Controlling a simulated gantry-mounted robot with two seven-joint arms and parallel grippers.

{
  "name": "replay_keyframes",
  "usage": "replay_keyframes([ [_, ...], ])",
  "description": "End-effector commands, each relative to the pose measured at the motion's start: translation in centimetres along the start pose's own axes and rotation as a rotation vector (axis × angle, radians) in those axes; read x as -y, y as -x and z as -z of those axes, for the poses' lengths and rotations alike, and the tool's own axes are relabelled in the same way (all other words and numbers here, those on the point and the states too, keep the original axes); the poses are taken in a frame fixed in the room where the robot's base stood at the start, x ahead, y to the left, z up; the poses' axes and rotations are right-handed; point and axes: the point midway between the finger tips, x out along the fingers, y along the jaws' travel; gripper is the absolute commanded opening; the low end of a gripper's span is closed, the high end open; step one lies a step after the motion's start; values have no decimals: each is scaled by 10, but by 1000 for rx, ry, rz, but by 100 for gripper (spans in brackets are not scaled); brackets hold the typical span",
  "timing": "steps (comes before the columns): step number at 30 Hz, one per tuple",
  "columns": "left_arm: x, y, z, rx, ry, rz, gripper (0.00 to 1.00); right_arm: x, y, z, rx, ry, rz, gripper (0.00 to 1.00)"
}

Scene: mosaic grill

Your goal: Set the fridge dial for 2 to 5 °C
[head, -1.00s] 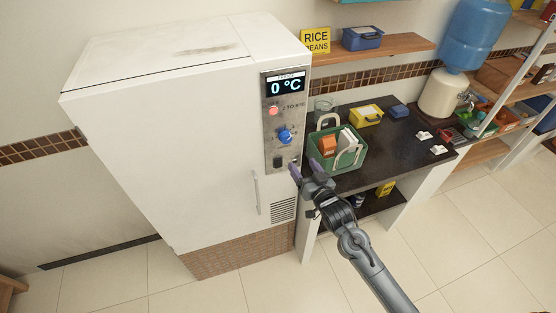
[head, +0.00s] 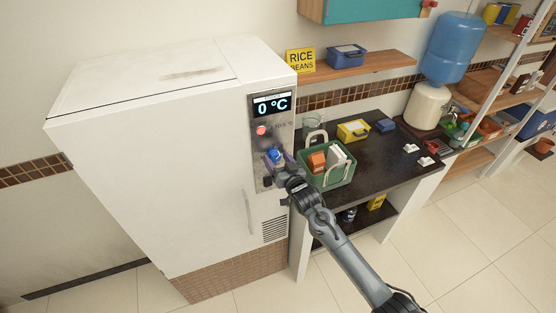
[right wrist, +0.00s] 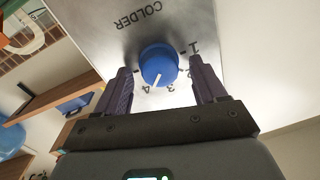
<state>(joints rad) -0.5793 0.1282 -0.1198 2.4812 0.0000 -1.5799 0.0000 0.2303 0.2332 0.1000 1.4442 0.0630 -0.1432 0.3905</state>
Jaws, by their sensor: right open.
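The white fridge (head: 160,140) has a metal control panel with a display (head: 272,105) reading 0 °C. Below the display are a red light (head: 261,131) and the blue dial (head: 274,155). In the right wrist view the blue dial (right wrist: 158,65) has a white pointer line, numbers around it and the word COLDER. The pointer lies near the 3 and 4 marks. My right gripper (head: 278,163) is at the panel, over the dial. In the right wrist view its open purple fingers (right wrist: 160,85) stand either side of the dial, with gaps. My left gripper is not in view.
A dark counter (head: 385,165) beside the fridge holds a green basket (head: 328,178), a yellow box (head: 353,130) and small white items. A wooden shelf (head: 375,62) hangs above it. A fridge handle (head: 248,212) is below the panel. Floor in front is clear.

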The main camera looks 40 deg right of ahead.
Motion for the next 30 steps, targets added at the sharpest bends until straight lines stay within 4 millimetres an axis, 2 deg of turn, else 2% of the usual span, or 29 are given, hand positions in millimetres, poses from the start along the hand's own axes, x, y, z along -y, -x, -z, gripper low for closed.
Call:
replay_keyframes([
  [9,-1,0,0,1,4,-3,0,0,-2,0,0,0,0,71],
  [11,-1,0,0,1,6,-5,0,0,-2,0,0,0,0,63],
  [20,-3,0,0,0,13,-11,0,0,-2,0,0,0,0,17],
  [21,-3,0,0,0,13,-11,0,0,-2,0,0,0,0,15],
  [30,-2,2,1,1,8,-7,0,0,-2,1,3,44,-1,15],
])
